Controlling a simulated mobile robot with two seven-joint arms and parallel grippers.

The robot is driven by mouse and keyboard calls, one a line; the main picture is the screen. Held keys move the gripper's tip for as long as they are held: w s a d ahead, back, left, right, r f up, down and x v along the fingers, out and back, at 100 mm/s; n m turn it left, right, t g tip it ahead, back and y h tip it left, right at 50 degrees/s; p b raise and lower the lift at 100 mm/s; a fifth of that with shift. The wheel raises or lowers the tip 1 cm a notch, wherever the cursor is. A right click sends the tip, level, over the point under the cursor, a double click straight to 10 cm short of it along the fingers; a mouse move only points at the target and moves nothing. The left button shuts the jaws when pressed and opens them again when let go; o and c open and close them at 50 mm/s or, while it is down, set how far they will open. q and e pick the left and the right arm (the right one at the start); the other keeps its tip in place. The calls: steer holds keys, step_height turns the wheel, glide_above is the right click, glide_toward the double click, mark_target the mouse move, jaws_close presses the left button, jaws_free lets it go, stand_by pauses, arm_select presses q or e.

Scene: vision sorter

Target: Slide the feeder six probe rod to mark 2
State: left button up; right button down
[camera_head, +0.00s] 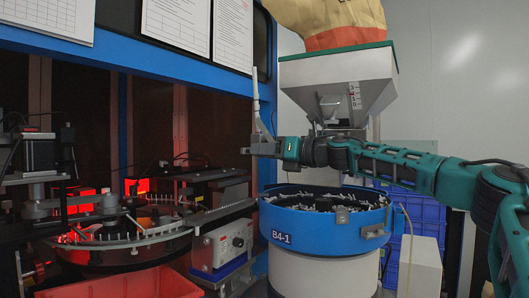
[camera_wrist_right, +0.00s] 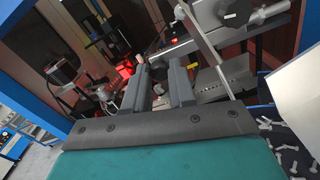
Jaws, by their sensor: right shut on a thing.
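My right gripper (camera_head: 262,147) is at mid-height, above the left rim of the blue feeder bowl and left of the hopper. In the right wrist view its two grey fingers (camera_wrist_right: 160,85) stand a little apart, with a small pale piece (camera_wrist_right: 140,59) at their tips. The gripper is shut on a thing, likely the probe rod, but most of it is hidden. A thin pale upright bar (camera_head: 256,92) rises beside the fingers; I cannot tell if it belongs to the rod. A numbered scale (camera_head: 355,95) is on the hopper (camera_head: 310,79). My left gripper is not in view.
The blue bowl marked B4-1 (camera_head: 281,238) holds many small pale parts. A grey control box (camera_head: 222,246) stands left of it. A round sorting machine (camera_head: 125,240) and a red tray (camera_head: 130,287) are at left. Blue crates (camera_head: 423,212) stand behind my right arm.

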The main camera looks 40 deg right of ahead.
step_height(320, 180, down, 3)
steer(key=shift+d+b, duration=0.15)
steer(key=shift+b, duration=1)
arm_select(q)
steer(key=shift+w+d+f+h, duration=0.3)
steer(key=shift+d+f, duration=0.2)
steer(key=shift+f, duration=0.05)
arm_select(e)
steer(key=c, duration=0.9)
jaws_free()
steer(key=shift+c, duration=0.2)
arm_select(q)
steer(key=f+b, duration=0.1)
steer(key=b, duration=0.1)
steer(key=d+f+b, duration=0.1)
steer(key=b, duration=0.1)
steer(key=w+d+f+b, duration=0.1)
steer(key=b, duration=0.1)
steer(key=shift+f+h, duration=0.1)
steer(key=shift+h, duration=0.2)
arm_select(e)
steer(key=v, duration=1.2)
steer(key=shift+s, duration=0.4)
steer(key=shift+d+r, duration=0.1)
